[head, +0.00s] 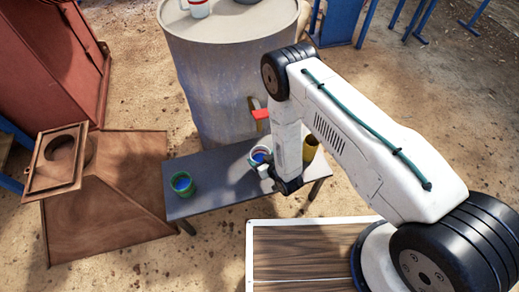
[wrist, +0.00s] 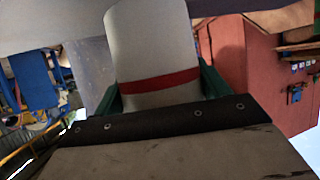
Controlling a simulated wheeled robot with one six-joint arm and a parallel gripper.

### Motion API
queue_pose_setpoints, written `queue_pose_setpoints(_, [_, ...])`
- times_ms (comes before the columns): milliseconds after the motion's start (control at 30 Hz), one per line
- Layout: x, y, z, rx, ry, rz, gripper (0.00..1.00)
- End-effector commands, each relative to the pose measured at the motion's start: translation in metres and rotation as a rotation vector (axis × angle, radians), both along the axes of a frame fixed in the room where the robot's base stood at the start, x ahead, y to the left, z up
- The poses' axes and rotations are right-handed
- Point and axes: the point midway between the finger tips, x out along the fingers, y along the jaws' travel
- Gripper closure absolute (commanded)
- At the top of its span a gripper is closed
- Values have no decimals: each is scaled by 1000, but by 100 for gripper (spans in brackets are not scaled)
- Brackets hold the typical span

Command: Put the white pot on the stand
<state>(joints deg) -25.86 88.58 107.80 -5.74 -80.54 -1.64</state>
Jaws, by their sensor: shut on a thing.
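The white pot (head: 256,151), with a red band and something blue inside, is at the right part of the low grey bench (head: 225,181) in the head view. My gripper (head: 265,168) is at its near side, shut on it. In the wrist view the white pot (wrist: 152,40) is between the green fingers, its red band low near the palm. Whether the pot touches the bench I cannot tell. The bench may be the stand; no other low stand shows clearly.
A green pot (head: 181,184) stands on the bench's left part, and a yellow pot (head: 310,148) is at its right end, partly behind my arm. A large grey drum (head: 210,85) with a white-and-red mug (head: 198,8) stands behind. Rusty machinery (head: 105,190) is at left.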

Motion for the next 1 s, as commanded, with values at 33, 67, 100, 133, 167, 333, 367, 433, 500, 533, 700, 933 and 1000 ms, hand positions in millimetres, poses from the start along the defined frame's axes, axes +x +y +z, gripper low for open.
queue_pose_setpoints(33, [15,0,0,2,-4,-3,57])
queue_pose_setpoints(67, [23,1,-1,1,-4,-4,57])
queue_pose_setpoints(100, [32,2,-2,1,-4,-2,57])
queue_pose_setpoints(133, [38,2,-3,1,-3,-2,57])
queue_pose_setpoints(167, [44,3,-3,1,-4,-2,57])
queue_pose_setpoints(333, [62,4,-6,0,0,0,57])
queue_pose_setpoints(367, [64,4,-6,1,-1,0,57])
queue_pose_setpoints(433, [71,5,-6,1,-2,-1,57])
queue_pose_setpoints(500, [73,4,-15,-1,1,-1,57])
queue_pose_setpoints(533, [72,5,-21,-1,2,0,57])
queue_pose_setpoints(700, [73,5,-40,0,0,0,57])
queue_pose_setpoints(933, [73,5,-42,0,0,0,57])
queue_pose_setpoints(1000, [73,5,-42,0,0,0,57])
